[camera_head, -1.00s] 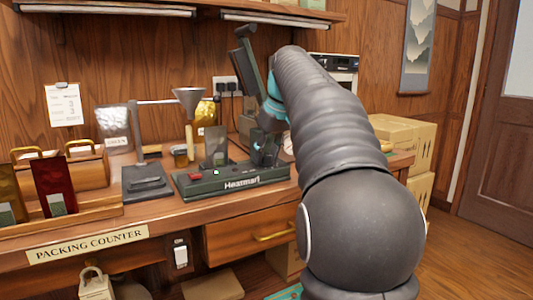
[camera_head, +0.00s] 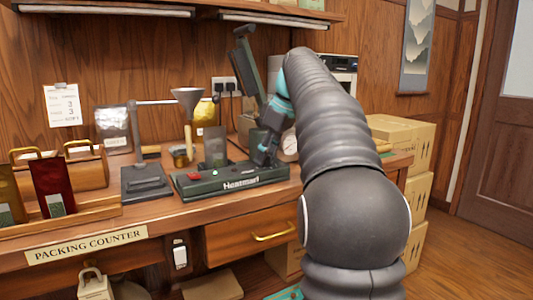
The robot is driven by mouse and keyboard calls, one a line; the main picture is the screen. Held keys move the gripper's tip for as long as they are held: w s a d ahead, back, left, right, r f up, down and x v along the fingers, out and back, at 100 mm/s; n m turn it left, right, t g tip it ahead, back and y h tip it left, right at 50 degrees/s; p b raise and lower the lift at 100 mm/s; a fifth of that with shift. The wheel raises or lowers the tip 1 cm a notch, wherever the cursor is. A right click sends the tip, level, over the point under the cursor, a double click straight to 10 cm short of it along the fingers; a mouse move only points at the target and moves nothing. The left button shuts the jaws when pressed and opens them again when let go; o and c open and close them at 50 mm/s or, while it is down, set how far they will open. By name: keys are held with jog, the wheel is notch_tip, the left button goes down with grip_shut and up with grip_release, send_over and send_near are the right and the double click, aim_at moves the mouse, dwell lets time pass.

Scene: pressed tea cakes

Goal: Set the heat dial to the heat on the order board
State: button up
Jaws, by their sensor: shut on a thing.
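The heat sealer (camera_head: 232,183) is a dark green unit lettered "Heatmart" on the packing counter, its long arm (camera_head: 247,62) raised. A red button (camera_head: 194,176) and a small green light sit on its left part. My gripper (camera_head: 263,158) points down at the right end of the sealer, shut on the heat dial there. The fingers hide the dial and its marks, so its setting cannot be read. The order board (camera_head: 62,105) is a white sheet clipped to the wall at left. It shows two lines with what looks like a 3 each; the rest is too small to read.
A round white gauge (camera_head: 289,147) stands behind my gripper. A funnel stand (camera_head: 187,97), a dark scale (camera_head: 145,184) and a bag rack (camera_head: 88,210) stand to the left. Cardboard boxes (camera_head: 400,130) are at right. My arm covers the counter's right part.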

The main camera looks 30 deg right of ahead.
jog(key=o, duration=1.1)
jog(key=shift+o, duration=0.2)
jog(key=shift+r, duration=0.1)
jog(key=v, duration=0.7)
jog(key=shift+r, duration=0.15)
